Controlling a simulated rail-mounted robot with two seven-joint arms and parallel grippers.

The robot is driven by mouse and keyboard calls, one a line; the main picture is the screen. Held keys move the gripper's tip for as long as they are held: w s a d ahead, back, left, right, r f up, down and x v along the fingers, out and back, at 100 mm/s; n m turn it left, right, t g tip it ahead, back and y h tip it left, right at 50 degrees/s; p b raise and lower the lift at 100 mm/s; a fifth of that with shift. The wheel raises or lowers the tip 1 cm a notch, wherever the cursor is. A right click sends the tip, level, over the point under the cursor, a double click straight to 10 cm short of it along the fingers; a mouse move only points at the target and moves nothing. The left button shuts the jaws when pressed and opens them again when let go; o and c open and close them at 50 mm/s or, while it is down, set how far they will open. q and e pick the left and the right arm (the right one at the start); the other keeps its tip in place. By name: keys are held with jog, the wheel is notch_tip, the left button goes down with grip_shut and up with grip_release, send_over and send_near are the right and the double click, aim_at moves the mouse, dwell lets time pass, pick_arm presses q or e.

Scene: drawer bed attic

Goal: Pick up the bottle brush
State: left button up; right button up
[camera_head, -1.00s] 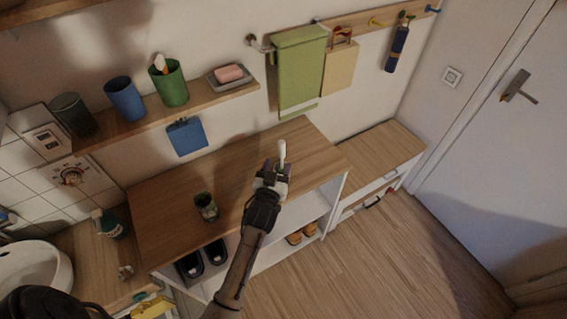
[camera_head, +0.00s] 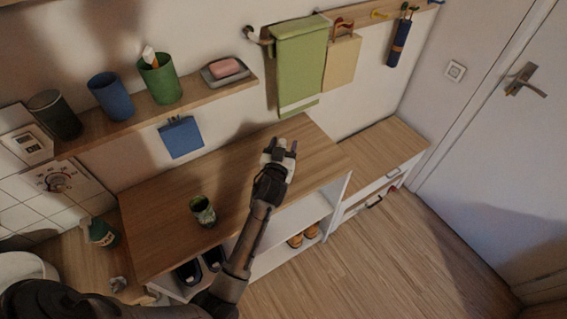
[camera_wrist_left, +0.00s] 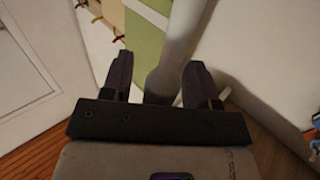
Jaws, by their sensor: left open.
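My left gripper (camera_head: 279,151) is over the wooden bench top (camera_head: 165,235), near its back right part. In the left wrist view its two dark fingers (camera_wrist_left: 160,85) are apart. A pale, smooth upright shaft (camera_wrist_left: 183,35), which looks like the bottle brush, stands between or just beyond them. I cannot tell whether either finger touches it. In the head view the gripper mostly hides the brush, and only a small pale bit (camera_head: 279,145) shows between the fingers. My right gripper is not in view.
A patterned dark cup (camera_head: 203,211) stands on the bench left of the arm. Above are a shelf (camera_head: 200,97) with cups and a soap dish, and a hanging green towel (camera_head: 299,70). A lower cabinet (camera_head: 385,152) stands to the right. The bench top around the gripper is clear.

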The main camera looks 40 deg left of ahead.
pick_arm(q)
jog(key=shift+s+d+f, duration=0.1)
jog(key=shift+d, duration=0.15)
jog(key=shift+c, duration=0.6)
jog(key=shift+a, duration=0.1)
grip_shut()
notch_tip(320, 180, up, 10)
jog(key=p, duration=0.2)
jog(key=shift+p, duration=0.35)
